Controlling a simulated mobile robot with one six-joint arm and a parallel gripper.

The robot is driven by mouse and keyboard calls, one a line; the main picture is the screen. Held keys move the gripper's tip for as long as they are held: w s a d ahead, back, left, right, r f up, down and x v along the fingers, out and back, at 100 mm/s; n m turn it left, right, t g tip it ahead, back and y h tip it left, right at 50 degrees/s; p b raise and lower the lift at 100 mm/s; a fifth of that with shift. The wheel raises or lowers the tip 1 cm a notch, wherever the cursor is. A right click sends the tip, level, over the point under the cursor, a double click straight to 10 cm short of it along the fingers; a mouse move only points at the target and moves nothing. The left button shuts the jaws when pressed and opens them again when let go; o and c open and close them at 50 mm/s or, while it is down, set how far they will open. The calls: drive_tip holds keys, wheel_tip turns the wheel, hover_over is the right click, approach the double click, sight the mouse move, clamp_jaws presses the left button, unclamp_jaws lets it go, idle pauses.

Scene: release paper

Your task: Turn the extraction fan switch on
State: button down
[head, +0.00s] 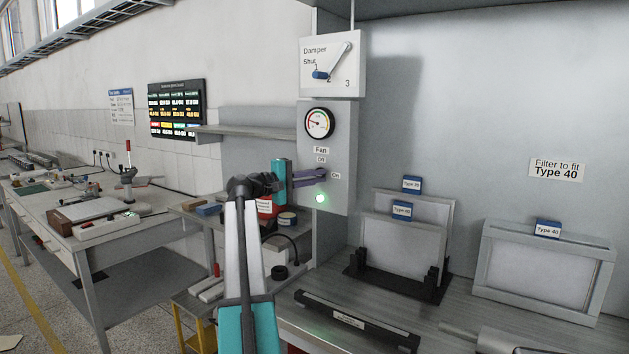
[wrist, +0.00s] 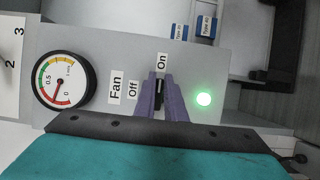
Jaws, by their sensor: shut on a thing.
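The fan switch (wrist: 159,92) is a small dark knob on the grey control panel (head: 338,150). My gripper (head: 320,173) reaches the panel from the left, its purple fingers closed around the knob. In the wrist view my gripper (wrist: 160,82) has the knob between its fingertips, which hide much of it. The knob appears to point at the "On" label (head: 335,175); the "Off" label (head: 321,159) is above it. The green lamp (head: 320,198) below is lit, and it also glows in the wrist view (wrist: 204,99).
A round gauge (head: 319,123) and a damper lever plate (head: 332,64) are above the switch. Filters in a rack (head: 397,285) and a separate framed filter (head: 545,270) stand on the bench to the right. A shelf (head: 245,130) juts out to the left.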

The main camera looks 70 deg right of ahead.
drive_tip(key=shift+w+d+r, duration=0.15)
drive_tip(key=shift+d+r, duration=0.1)
drive_tip(key=shift+r, duration=0.1)
drive_tip(key=c, duration=1.8)
unclamp_jaws()
drive_tip(key=shift+a, duration=0.1)
drive_tip(key=v, duration=0.4)
drive_tip(key=b+v, duration=0.1)
drive_tip(key=v, duration=0.8)
drive_tip(key=shift+w+a+f+b, duration=0.1)
drive_tip(key=shift+w+f+b, duration=0.1)
drive_tip(key=shift+f+b, duration=0.1)
